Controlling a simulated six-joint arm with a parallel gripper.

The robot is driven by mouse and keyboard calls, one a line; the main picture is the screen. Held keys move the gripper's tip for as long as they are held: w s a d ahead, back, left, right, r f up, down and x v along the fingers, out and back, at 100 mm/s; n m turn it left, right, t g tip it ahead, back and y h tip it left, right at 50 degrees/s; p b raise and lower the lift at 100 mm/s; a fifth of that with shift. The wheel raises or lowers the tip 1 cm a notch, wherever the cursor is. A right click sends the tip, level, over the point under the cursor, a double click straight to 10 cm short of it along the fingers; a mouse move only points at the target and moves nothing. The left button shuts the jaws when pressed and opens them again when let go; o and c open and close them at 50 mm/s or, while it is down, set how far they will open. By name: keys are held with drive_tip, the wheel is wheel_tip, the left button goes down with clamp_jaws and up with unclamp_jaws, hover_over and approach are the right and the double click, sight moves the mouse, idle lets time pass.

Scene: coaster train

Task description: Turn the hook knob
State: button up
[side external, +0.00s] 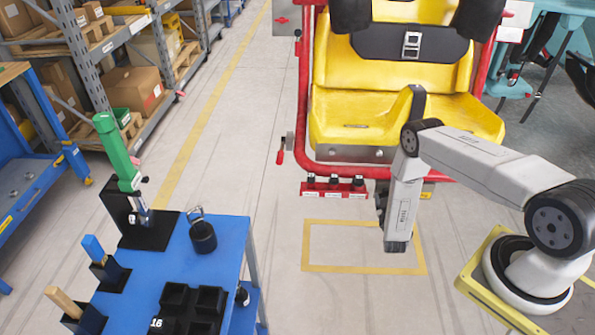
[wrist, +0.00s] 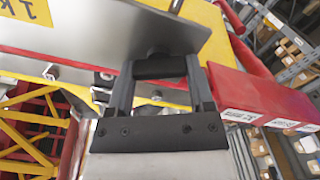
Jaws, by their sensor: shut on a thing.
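In the wrist view, my gripper (wrist: 160,67) has its two dark fingers on either side of a black knob-like piece (wrist: 156,69), shut on it. The piece sits against a grey metal plate (wrist: 110,30), and I take it for the hook knob. In the side view, my gripper (side external: 381,205) is mostly hidden behind my own wrist link, low beneath the yellow coaster seat (side external: 400,115). The knob cannot be made out there.
A red bar with black knobs and white labels (side external: 334,188) hangs under the seat, left of my gripper; its labelled side fills the wrist view's right (wrist: 250,95). A blue table (side external: 215,262) with tools stands at front left. The floor between is clear.

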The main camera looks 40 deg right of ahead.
drive_tip(key=n, duration=0.5)
drive_tip(key=shift+f+n, duration=0.1)
drive_tip(key=shift+n, duration=0.3)
drive_tip(key=n, duration=0.6)
drive_tip(key=shift+a+f, duration=0.1)
drive_tip(key=n, duration=0.6)
drive_tip(key=shift+n, duration=0.3)
drive_tip(key=n, duration=0.5)
drive_tip(key=shift+f+n, duration=0.15)
drive_tip(key=shift+n, duration=0.15)
drive_tip(key=o, duration=1.2)
drive_tip(key=shift+o, duration=0.2)
drive_tip(key=shift+s, duration=0.1)
drive_tip(key=v, duration=0.7)
drive_tip(key=shift+s+a, duration=0.25)
